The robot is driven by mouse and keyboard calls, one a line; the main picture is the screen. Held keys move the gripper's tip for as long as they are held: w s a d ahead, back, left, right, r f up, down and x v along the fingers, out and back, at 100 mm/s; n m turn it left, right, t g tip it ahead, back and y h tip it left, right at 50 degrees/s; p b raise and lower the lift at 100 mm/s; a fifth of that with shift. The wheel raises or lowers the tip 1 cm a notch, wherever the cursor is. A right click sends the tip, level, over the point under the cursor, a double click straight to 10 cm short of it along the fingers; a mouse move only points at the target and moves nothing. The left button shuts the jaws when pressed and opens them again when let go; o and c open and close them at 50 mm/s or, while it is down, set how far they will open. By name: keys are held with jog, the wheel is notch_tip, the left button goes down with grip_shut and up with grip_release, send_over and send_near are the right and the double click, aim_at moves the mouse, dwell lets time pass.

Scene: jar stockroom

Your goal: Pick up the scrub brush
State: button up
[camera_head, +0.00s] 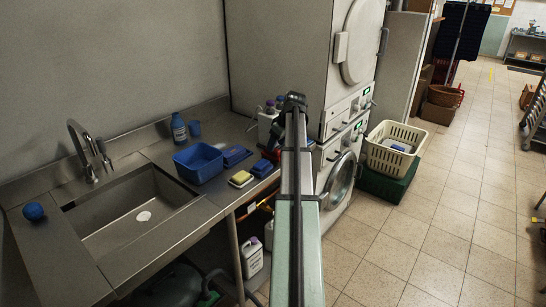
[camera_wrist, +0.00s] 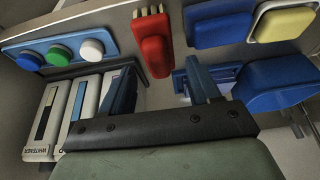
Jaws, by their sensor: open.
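The scrub brush (camera_wrist: 153,45), red with pale bristles, lies at the top middle of the wrist view. My gripper (camera_wrist: 160,70) is open, with its two dark blue fingers apart. The brush lies beyond the gap between the fingertips, and nothing is held. In the head view my arm reaches over the counter; a small red patch beside it may be the brush, mostly hidden.
On the steel counter stand a blue tub (camera_head: 198,163), a yellow sponge (camera_head: 241,179) and a blue bottle (camera_head: 179,128). The sink (camera_head: 135,205) is left, the washer (camera_head: 342,180) right. White bottles (camera_wrist: 82,103) show low left in the wrist view.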

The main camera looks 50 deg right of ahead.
jog(key=shift+x, duration=3.4)
jog(key=shift+w+d, duration=0.1)
jog(key=shift+d, duration=0.05)
jog(key=c, duration=0.8)
notch_tip(320, 180, up, 10)
jog(key=shift+r, duration=0.1)
